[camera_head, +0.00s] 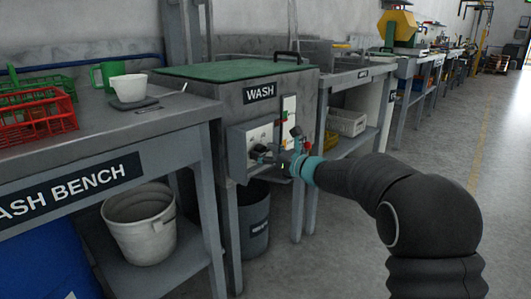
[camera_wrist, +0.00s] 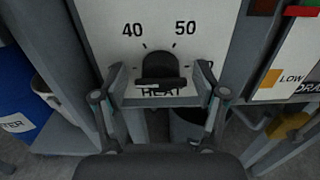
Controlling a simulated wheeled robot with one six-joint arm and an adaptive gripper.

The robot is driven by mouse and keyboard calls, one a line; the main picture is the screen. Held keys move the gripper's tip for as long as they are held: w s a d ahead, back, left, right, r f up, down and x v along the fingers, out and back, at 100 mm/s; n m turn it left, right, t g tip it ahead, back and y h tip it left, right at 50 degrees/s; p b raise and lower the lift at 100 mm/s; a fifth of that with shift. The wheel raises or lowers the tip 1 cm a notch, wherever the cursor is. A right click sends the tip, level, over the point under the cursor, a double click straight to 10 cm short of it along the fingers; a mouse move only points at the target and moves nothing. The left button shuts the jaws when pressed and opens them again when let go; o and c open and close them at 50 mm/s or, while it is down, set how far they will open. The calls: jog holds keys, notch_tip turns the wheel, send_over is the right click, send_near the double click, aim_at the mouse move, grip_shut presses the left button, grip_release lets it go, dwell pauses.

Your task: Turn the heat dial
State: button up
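The heat dial (camera_wrist: 163,68) is a black knob on a white panel (camera_wrist: 105,20), below the marks 40 and 50 and above the partly covered word HEAT. My gripper (camera_wrist: 162,78) is open, with one finger to the left and one to the right of the dial. No finger visibly touches the dial; I cannot tell whether the tips reach its depth. In the head view, my gripper (camera_head: 266,157) is at the control box (camera_head: 238,152) on the front of the WASH tank (camera_head: 225,95). My gripper largely hides the dial there.
The wash bench (camera_head: 110,120) stands left, with a white bucket (camera_head: 140,225) below. The aisle floor at right is clear.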

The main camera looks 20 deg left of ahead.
jog(key=c, duration=0.9)
jog(key=shift+o, duration=0.2)
